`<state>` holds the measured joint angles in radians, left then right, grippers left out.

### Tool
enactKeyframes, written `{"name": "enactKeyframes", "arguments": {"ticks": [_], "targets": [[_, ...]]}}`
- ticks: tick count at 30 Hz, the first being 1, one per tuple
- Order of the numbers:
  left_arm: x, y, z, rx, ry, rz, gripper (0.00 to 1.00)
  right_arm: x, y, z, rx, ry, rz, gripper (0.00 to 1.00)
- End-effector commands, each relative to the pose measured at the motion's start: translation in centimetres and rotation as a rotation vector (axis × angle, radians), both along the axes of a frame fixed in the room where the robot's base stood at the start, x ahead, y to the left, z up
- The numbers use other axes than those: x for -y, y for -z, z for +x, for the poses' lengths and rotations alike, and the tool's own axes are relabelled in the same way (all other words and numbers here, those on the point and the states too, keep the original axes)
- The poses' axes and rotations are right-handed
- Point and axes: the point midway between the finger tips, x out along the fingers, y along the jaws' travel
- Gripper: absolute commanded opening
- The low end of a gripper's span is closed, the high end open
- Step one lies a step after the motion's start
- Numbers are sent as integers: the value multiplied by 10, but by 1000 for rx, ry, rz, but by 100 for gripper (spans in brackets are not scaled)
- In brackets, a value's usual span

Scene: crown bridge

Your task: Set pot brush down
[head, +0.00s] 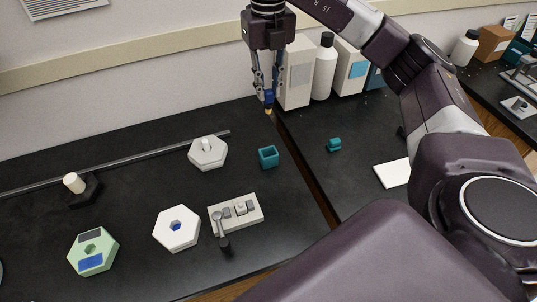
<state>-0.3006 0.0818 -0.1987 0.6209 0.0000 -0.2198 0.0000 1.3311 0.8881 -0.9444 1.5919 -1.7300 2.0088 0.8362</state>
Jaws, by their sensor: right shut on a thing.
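My right gripper (267,90) points down near the back of the black bench, in front of the white boxes and bottle. It is shut on a small blue piece with a pale yellowish tip, the pot brush (268,99), held tip down. The brush's upper part is hidden between the fingers. The tip appears above the bench; I cannot tell the exact gap. A small teal square open pot (268,158) stands on the bench, lower in the picture than the brush. My left gripper is not in view.
A white hexagonal block (208,153), another white hexagon (177,229), a green hexagonal block (93,250) and a pale tray with small parts (237,213) stand on the bench. A teal piece (334,145) and white pad (393,173) lie right of the bench gap. A white bottle (324,70) stands behind.

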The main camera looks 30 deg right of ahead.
Motion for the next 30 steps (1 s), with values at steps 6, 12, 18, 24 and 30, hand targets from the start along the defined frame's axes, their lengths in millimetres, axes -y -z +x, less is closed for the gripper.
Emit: {"name": "enactKeyframes", "arguments": {"ticks": [6, 12, 18, 24, 30], "targets": [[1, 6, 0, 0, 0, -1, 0, 0, 33, -1, -8, 22, 1, 0], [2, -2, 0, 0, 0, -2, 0, 1, 77, -2, -10, 21, -1, 0], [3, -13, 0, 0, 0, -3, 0, 1, 127, -2, -8, 21, -1, 0], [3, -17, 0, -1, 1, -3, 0, 0, 154, 0, -2, 19, 0, 0], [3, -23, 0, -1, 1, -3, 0, 1, 176, -2, -7, 21, 0, 0]]}}
